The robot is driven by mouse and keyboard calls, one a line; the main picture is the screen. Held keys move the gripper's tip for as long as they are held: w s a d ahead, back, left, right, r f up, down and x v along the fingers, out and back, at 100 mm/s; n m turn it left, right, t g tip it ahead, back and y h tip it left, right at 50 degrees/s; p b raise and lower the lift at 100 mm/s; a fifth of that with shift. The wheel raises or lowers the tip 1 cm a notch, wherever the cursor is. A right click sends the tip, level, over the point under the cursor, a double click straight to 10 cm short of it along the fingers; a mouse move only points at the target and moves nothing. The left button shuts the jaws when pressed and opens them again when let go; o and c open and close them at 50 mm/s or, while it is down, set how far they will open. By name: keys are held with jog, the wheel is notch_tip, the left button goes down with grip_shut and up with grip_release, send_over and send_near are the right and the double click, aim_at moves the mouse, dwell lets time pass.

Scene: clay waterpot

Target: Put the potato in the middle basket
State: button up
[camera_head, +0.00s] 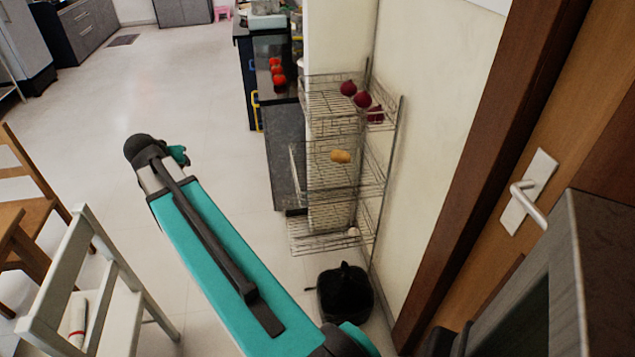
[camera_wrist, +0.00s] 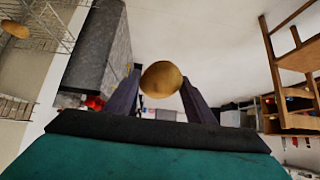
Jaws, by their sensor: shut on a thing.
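In the wrist view my gripper (camera_wrist: 161,88) is shut on a round brown potato (camera_wrist: 160,77), held between the two dark fingers near their tips. In the head view my gripper and the held potato are hidden; only my teal arm shows. A wire rack stands against the wall there. Its middle basket (camera_head: 318,186) has another yellow-brown potato (camera_head: 340,157) in it. In the wrist view wire baskets (camera_wrist: 55,22) show at the far left, apart from my gripper, with a brown potato (camera_wrist: 15,29) in one.
The top basket (camera_head: 325,99) holds red onions (camera_head: 362,100). The bottom basket (camera_head: 305,240) holds a small pale item (camera_head: 353,231). A black bin (camera_head: 345,293) stands below. A dark counter (camera_head: 284,150) is left of the rack. Chairs (camera_head: 85,290) stand at left; the floor between is clear.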

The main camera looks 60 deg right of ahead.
jog(key=s+d+f+m+g+b, duration=0.3)
jog(key=s+d+f+m+b, duration=0.1)
jog(key=s+d, duration=0.5)
jog(key=s+d+f+m+g+b, duration=0.3)
jog(key=s+d+f+m+b, duration=0.2)
jog(key=s+d, duration=0.4)
jog(key=s+d+f+m+g+h+b, duration=0.1)
jog(key=s+d+f+m+g+b, duration=0.3)
jog(key=s+d, duration=0.6)
jog(key=d+f, duration=0.2)
jog(key=d, duration=0.4)
jog(key=shift+d+f+m, duration=0.3)
jog(key=shift+d+f, duration=0.1)
jog(key=shift+s+b, duration=0.15)
jog(key=shift+b, duration=0.15)
jog(key=s+d+f, duration=0.1)
jog(key=s+d, duration=0.1)
jog(key=s+d+f, duration=0.2)
jog(key=s, duration=0.1)
jog(key=s+d+f+b, duration=0.1)
jog(key=s+d+f, duration=0.1)
jog(key=shift+s+d+f, duration=0.1)
jog(key=shift+s+d, duration=0.05)
jog(key=shift+s, duration=0.2)
jog(key=shift+s+d+f, duration=0.15)
jog(key=shift+s+d, duration=0.05)
jog(key=shift+s, duration=0.05)
jog(key=shift+s+d+f, duration=1.1)
jog(key=shift+s+f, duration=0.15)
